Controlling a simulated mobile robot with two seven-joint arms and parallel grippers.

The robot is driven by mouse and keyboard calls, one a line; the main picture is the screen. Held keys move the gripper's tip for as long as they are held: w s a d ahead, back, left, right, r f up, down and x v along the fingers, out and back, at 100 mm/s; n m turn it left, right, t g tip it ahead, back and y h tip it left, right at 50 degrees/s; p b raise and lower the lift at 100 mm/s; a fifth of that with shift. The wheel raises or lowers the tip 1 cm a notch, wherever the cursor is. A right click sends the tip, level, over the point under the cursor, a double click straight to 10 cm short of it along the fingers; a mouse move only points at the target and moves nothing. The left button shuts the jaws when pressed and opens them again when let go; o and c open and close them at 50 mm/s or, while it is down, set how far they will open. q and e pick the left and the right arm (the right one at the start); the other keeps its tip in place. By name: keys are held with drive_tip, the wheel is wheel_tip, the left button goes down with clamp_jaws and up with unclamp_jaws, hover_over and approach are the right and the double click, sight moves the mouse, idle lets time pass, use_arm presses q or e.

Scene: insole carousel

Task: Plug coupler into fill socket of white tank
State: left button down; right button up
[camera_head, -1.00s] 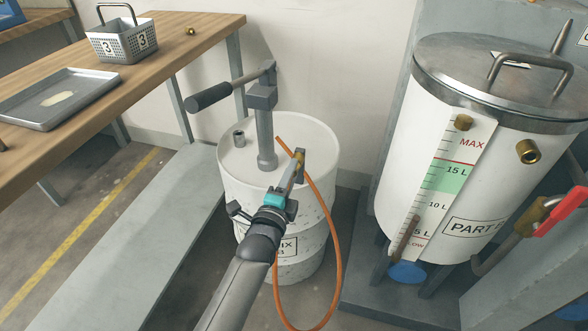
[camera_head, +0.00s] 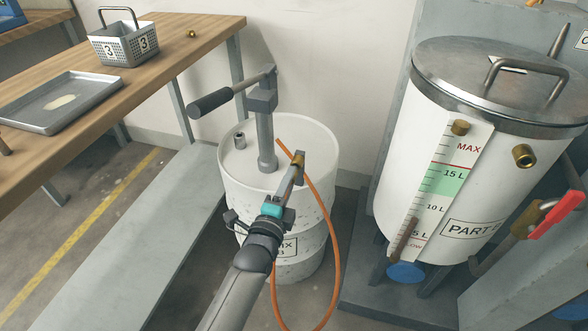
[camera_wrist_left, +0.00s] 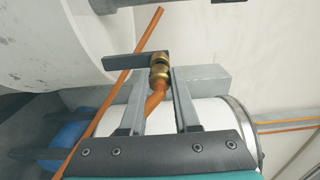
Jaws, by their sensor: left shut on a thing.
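My left gripper (camera_head: 294,174) is shut on the brass coupler (camera_wrist_left: 159,72), which has an orange hose (camera_head: 335,235) on it. The white tank (camera_head: 405,165) stands to the right, well apart from the coupler. A brass socket (camera_head: 525,156) sticks out of its upper right side, with its opening visible. A white body with a metal band, which looks like the tank (camera_wrist_left: 210,112), shows behind the fingers in the left wrist view. My right gripper is not in view.
The white drum (camera_head: 315,135) carries a pump with a black handle (camera_head: 210,102). A red-handled valve (camera_head: 555,212) is right of the tank. A wooden bench (camera_head: 190,55) with a basket (camera_head: 125,48) and a metal tray (camera_head: 85,85) stands at left. The hose hangs in a loop.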

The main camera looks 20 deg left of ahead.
use_arm(q)
drive_tip(key=shift+s+a+p, duration=0.1)
drive_tip(key=shift+s+p, duration=1.15)
drive_tip(key=shift+s, duration=0.85)
wheel_tip(320, 180, up, 7)
drive_tip(key=p, duration=0.7)
drive_tip(key=shift+p, duration=0.4)
